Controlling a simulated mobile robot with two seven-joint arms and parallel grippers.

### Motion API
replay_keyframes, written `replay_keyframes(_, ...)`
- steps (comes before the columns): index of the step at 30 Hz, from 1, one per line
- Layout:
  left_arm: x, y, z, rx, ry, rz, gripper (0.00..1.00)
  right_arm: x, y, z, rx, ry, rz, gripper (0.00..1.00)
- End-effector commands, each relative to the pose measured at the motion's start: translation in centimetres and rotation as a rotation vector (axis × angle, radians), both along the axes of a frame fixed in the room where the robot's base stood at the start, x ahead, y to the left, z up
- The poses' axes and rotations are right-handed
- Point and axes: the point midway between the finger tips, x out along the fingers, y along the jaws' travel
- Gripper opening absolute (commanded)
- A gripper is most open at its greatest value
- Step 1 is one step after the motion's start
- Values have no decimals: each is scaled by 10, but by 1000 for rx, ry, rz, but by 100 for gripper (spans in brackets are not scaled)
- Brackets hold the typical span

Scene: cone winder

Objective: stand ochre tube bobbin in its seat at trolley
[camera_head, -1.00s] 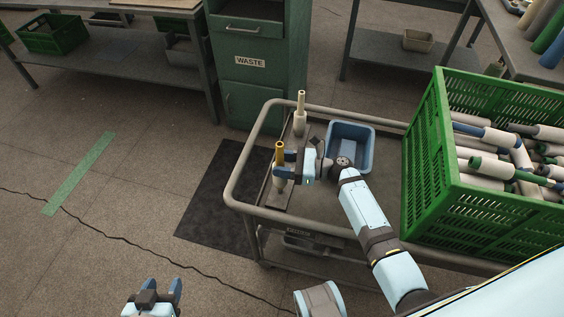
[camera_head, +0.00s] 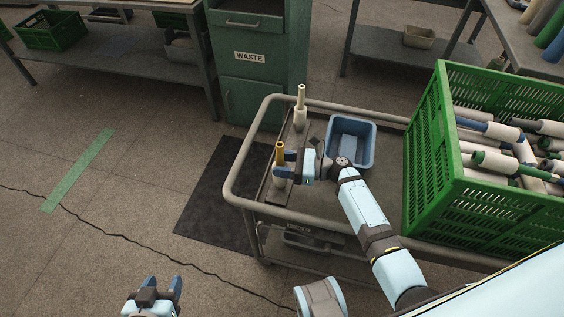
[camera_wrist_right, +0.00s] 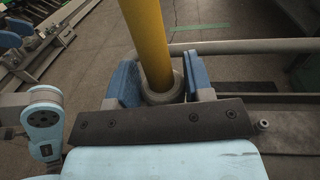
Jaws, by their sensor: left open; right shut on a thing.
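The ochre tube bobbin (camera_head: 280,153) stands about upright at the left side of the trolley (camera_head: 233,190). Its ochre tube (camera_wrist_right: 146,35) rises out of a pale wound lower part in the right wrist view. My right gripper (camera_head: 284,167) is shut on the bobbin, with a blue finger on each side of it. The bobbin's foot is mostly hidden, so I cannot tell whether it rests in a seat. My left gripper (camera_head: 158,289) is open and empty, low in the head view, away from the trolley.
A second bobbin with a pale tube (camera_head: 300,108) stands behind on the trolley. A blue bin (camera_head: 366,150) and a green crate (camera_head: 430,160) full of bobbins are to the right. The trolley's rail runs close by. A green waste cabinet (camera_head: 262,100) stands behind.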

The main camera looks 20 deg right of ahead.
Motion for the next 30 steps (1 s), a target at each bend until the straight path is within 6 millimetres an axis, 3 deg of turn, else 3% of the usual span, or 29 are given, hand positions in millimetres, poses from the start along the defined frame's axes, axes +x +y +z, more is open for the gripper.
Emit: replay_keyframes(30,0,0,-2,-1,-4,0,52,0,0,-11,1,0,0,22)
